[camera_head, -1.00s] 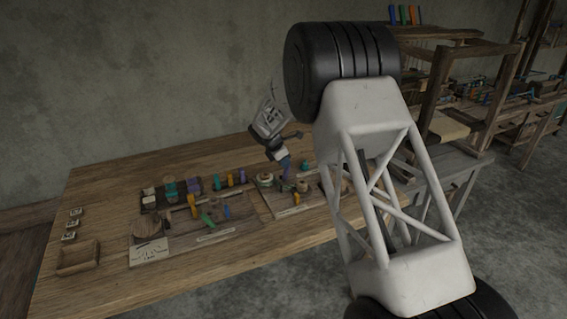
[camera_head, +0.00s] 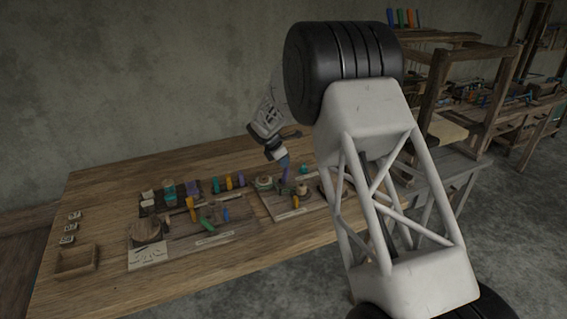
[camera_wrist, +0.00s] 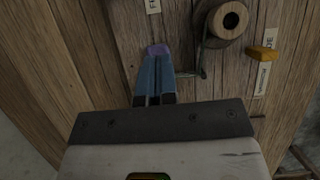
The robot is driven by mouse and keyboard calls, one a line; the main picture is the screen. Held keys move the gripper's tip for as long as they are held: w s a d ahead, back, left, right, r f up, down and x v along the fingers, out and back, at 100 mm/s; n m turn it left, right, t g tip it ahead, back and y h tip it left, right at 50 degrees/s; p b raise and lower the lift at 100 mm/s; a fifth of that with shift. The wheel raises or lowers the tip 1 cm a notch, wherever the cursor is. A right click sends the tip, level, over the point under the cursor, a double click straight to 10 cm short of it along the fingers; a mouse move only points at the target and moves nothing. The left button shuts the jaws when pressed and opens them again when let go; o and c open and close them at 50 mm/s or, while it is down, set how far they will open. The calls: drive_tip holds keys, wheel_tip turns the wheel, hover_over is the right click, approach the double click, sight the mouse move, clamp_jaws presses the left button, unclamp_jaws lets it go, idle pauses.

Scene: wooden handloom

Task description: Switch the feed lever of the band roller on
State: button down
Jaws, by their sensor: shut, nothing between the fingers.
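The band roller board (camera_head: 270,207) lies on the right part of the table. A purple lever (camera_head: 285,174) stands on it in the head view. Its purple tip (camera_wrist: 157,50) shows in the wrist view just beyond my fingertips, below a partly cut-off label (camera_wrist: 153,5) beginning with "F". My gripper (camera_head: 285,163) points down at the lever from above. In the wrist view, my blue fingers (camera_wrist: 156,62) are shut, with nothing between them. They overlap the lever's lower part, so I cannot tell whether they touch it or which way it leans.
A wooden roller (camera_wrist: 229,22) and an orange knob (camera_wrist: 262,53) beside a label sit right of the lever in the wrist view. Left on the table are another board (camera_head: 235,232) with coloured pegs and an empty wooden tray (camera_head: 77,272). The table front is clear.

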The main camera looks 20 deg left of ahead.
drive_tip(key=v, duration=1)
drive_tip(key=shift+s+a+f, duration=0.15)
drive_tip(key=shift+s+a, duration=0.05)
drive_tip(key=shift+s, duration=0.05)
idle(0.5)
